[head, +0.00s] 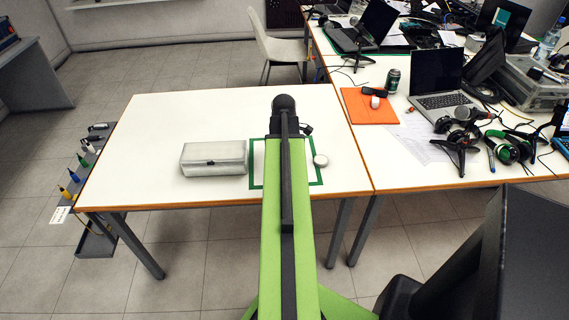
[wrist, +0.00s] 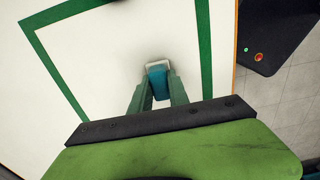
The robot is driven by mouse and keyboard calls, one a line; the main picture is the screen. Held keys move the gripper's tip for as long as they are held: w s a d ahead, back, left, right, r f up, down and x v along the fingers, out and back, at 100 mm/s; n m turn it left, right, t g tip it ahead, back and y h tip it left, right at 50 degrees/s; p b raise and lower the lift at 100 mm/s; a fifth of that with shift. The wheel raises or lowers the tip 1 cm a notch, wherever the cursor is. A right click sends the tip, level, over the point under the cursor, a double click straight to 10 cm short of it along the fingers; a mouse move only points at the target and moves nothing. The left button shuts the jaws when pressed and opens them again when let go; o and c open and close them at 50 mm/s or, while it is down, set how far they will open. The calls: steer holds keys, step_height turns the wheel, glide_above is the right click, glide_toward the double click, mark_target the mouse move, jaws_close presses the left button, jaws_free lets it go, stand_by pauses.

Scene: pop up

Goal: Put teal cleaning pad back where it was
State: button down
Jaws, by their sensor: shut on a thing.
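The teal cleaning pad (wrist: 157,82) is between the two green fingers of my gripper (wrist: 158,88) in the wrist view. The gripper is shut on it. A pale piece shows at the pad's far end; I cannot tell if it is part of the pad. Below them is the white table top, with green tape lines (wrist: 60,75) on both sides. Whether the pad touches the table is unclear. In the head view my arm covers the middle of the green-taped outline (head: 257,165), and the gripper and pad are hidden.
A closed pale case (head: 213,158) lies left of the outline on the white table (head: 150,125). A small round white thing (head: 320,161) sits at the outline's right side. The right table holds an orange folder (head: 368,107), a laptop (head: 440,80) and headphones. The table's far left is clear.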

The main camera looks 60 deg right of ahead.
steer(key=c, duration=1.3)
jaws_free()
steer(key=shift+f, duration=0.1)
steer(key=shift+o, duration=0.2)
step_height(320, 180, up, 12)
steer(key=p, duration=1.2)
